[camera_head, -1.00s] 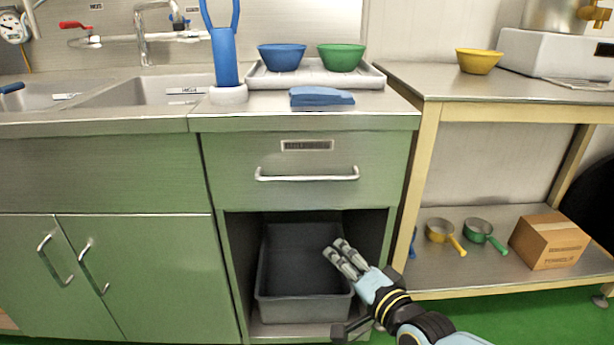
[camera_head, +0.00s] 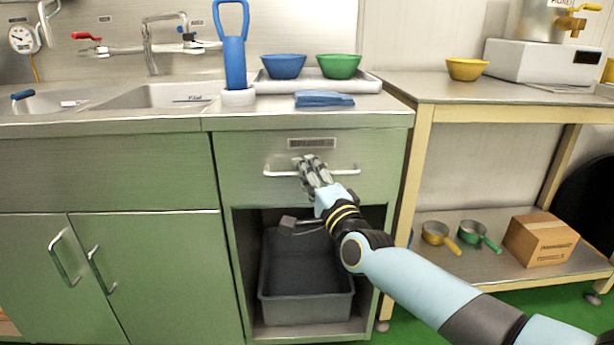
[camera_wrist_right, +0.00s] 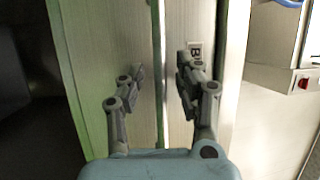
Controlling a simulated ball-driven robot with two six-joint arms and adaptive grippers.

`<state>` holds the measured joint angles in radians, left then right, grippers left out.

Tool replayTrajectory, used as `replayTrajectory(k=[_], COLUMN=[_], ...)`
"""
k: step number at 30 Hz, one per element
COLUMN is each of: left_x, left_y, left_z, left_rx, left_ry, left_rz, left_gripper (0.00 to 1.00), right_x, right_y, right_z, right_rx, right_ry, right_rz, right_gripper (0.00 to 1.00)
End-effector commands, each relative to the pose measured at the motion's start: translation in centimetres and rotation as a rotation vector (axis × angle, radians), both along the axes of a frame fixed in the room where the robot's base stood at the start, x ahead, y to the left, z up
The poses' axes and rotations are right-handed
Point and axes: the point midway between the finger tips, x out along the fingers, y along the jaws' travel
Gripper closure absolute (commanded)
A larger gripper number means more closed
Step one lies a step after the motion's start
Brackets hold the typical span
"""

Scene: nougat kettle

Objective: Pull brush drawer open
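The drawer (camera_head: 240,185) under the counter is a green-grey metal front with a label plate (camera_head: 312,143) and a silver bar handle (camera_head: 281,173). It looks shut, flush with the cabinet. My right gripper (camera_head: 310,163) is at the middle of the handle and hides part of it. In the right wrist view the fingers of the gripper (camera_wrist_right: 160,75) are apart, with the handle bar (camera_wrist_right: 158,50) running between them. I cannot tell if either finger touches it. Part of the label (camera_wrist_right: 195,48) shows behind one finger. My left gripper is not in view.
A grey bin (camera_head: 305,305) sits in the open bay below the drawer. On the counter above are a blue cloth (camera_head: 323,99), a tray (camera_head: 375,86) with blue and green bowls, and a blue-handled tool (camera_head: 235,62). A shelf table (camera_head: 440,90) stands at right.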

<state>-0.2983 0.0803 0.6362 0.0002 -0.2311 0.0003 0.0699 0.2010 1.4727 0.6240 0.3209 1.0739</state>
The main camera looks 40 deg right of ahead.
Motion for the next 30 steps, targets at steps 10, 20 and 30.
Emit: replayTrajectory(k=[10, 20, 30], left_x=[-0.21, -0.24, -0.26], left_y=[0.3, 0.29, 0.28], left_z=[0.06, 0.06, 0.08], left_rx=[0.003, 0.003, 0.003], left_ry=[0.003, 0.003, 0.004], left_rz=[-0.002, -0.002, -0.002], left_gripper=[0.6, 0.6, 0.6], right_x=[0.08, 0.06, -0.02], right_y=[-0.01, -0.01, 0.01], right_z=[-0.01, -0.05, -0.14], right_rx=[-0.001, -0.001, -0.001], right_ry=[0.001, 0.002, 0.004], right_rz=[0.0, 0.0, 0.0], right_gripper=[0.77, 1.0, 1.0])
